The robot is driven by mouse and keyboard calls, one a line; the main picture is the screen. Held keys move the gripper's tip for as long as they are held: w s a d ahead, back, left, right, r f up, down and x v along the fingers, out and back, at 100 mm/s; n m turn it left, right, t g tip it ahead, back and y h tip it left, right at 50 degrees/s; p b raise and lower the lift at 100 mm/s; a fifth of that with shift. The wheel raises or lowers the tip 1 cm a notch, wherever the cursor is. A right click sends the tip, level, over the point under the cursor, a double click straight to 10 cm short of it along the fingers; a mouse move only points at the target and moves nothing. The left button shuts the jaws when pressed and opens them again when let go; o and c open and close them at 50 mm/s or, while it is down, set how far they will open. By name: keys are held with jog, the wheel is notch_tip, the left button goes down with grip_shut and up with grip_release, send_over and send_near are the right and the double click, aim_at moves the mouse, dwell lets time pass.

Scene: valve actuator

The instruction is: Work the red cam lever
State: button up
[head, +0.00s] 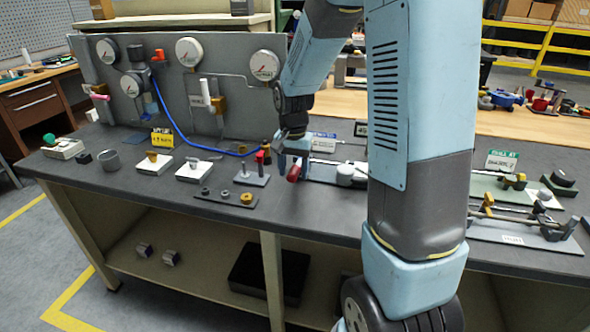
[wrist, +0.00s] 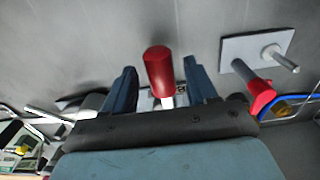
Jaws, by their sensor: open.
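The red cam lever shows in the wrist view as a red cylindrical handle (wrist: 159,70) on a short pale stem. It also shows in the head view as a small red end (head: 294,173) just below my gripper (head: 291,145). In the wrist view my gripper (wrist: 160,84) is open, with one dark blue finger on each side of the handle. Gaps show between the handle and both fingers. The lever's base is mostly hidden behind the gripper body.
A small grey plate (head: 250,180) with an upright peg and a red-and-grey part stands just left of the lever. A blue hose (head: 185,138) runs from the gauge panel (head: 150,95). A white-topped fitting (head: 345,174) stands close on the right. Bare bench lies in front.

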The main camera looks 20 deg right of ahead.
jog(key=shift+f, duration=0.25)
grip_shut()
dwell(0.4)
